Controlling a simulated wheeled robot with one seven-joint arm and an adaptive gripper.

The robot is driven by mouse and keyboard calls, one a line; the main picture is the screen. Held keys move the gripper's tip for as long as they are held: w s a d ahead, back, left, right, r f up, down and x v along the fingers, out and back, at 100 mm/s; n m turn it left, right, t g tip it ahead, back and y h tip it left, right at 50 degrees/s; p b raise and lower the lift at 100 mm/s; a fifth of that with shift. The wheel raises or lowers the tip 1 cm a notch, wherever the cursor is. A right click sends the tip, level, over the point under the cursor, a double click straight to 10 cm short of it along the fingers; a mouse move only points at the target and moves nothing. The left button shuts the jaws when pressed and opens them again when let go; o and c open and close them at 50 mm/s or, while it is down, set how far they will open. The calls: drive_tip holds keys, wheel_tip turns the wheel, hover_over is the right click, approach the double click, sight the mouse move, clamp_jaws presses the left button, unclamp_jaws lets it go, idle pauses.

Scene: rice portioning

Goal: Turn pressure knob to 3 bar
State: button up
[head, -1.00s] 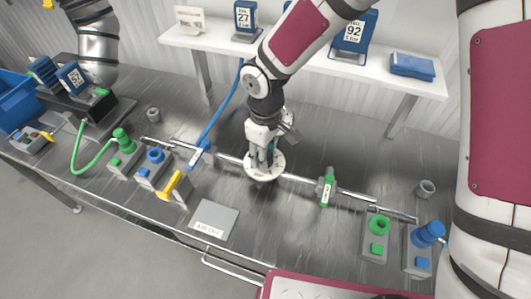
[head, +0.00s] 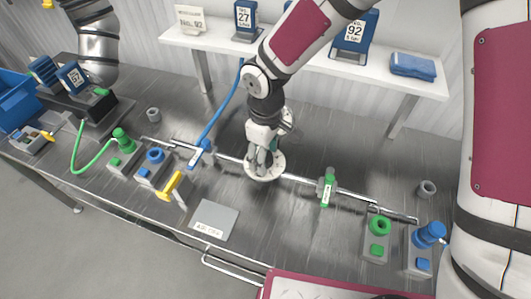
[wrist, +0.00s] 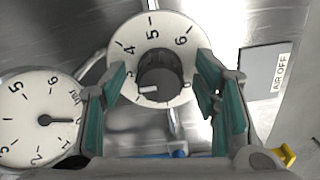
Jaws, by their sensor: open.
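The pressure knob (wrist: 160,75) is black with a white pointer mark, set in a round white dial (wrist: 135,30) numbered in bar. In the wrist view the mark points left and slightly down; the numbers 4, 5 and 6 show above, and the lower numbers are partly covered. My gripper (wrist: 160,66) is open, with a teal-padded finger on each side of the knob and visible gaps to it. In the head view my gripper (head: 262,160) is over the white dial (head: 266,176), hiding the knob. A round gauge (wrist: 30,105) with a black needle lies to the left in the wrist view.
A grey AIR OFF plate (head: 213,222) lies near the bench front. A blue-handled valve (head: 200,153) is left of the dial and a green-handled valve (head: 327,188) right of it, along the pipe. Yellow-handled part (head: 173,186) stands nearby.

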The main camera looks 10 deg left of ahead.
wheel_tip(320, 180, up, 12)
idle(0.6)
idle(0.4)
